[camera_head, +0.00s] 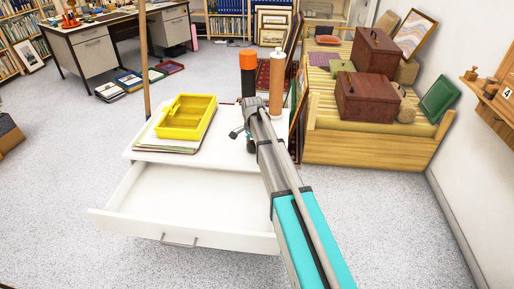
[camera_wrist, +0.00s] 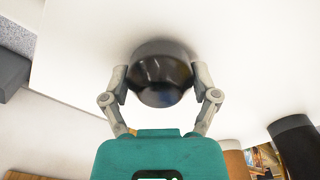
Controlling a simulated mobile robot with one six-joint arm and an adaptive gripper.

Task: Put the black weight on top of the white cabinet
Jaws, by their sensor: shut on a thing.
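The black weight (camera_wrist: 163,72) is a dark, glossy round piece between the two fingers of my gripper (camera_wrist: 160,84) in the wrist view. My gripper is shut on it, with one finger on each side. The weight is over the white surface, with a dark shadow close around it; I cannot tell whether it touches. In the head view my gripper (camera_head: 246,136) is at the right part of the white cabinet's top (camera_head: 215,155), and the weight is mostly hidden by my arm. The cabinet's drawer (camera_head: 190,195) is pulled open and looks empty.
A yellow tray (camera_head: 187,117) lies on papers at the cabinet top's left. A black bottle with an orange cap (camera_head: 248,75) and a tan cylinder (camera_head: 276,80) stand behind my gripper. A wooden crate (camera_head: 372,145) with brown boxes is at the right.

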